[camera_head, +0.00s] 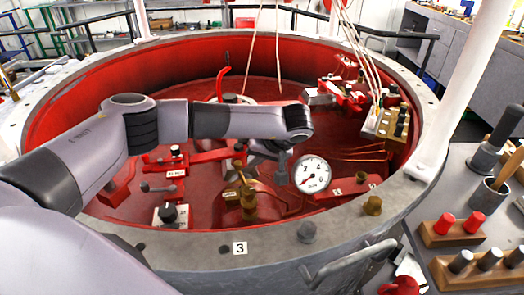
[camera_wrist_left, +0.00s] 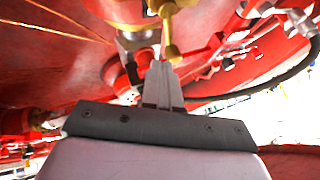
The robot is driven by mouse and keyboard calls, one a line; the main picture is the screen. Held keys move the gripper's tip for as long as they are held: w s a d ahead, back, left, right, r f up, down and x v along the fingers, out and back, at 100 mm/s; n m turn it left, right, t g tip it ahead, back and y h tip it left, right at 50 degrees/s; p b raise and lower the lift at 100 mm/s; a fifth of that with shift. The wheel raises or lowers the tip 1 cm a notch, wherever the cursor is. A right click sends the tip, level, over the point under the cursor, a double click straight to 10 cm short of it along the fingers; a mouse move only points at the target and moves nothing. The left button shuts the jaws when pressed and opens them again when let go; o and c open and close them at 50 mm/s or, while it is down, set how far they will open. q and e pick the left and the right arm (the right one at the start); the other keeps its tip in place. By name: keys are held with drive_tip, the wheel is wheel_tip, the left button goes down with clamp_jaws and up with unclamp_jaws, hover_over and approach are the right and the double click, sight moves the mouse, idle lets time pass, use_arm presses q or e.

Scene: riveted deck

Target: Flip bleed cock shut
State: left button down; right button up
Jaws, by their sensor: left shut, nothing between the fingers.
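The bleed cock looks to be the brass valve (camera_head: 248,198) standing on the red deck inside the round tub, beside a small label plate. Its handle is small here, so I cannot tell its position. My left gripper (camera_head: 283,172) hangs from the arm reaching in from the left, just right of the brass valve and left of the white gauge. In the left wrist view, the gripper (camera_wrist_left: 162,68) is shut and empty, its tips close to a brass lever (camera_wrist_left: 170,45) with a rounded end. I cannot tell whether they touch. My right gripper is out of view.
A white dial gauge (camera_head: 312,174) stands close to the right of the gripper. A black-knobbed fitting (camera_head: 169,214) sits to the left. A side bench (camera_head: 455,190) holds blocks with pegs.

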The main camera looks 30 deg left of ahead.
sight(241, 174)
use_arm(q)
drive_tip(key=shift+x, duration=1.75)
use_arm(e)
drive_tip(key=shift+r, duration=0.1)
use_arm(q)
drive_tip(key=shift+a, duration=0.1)
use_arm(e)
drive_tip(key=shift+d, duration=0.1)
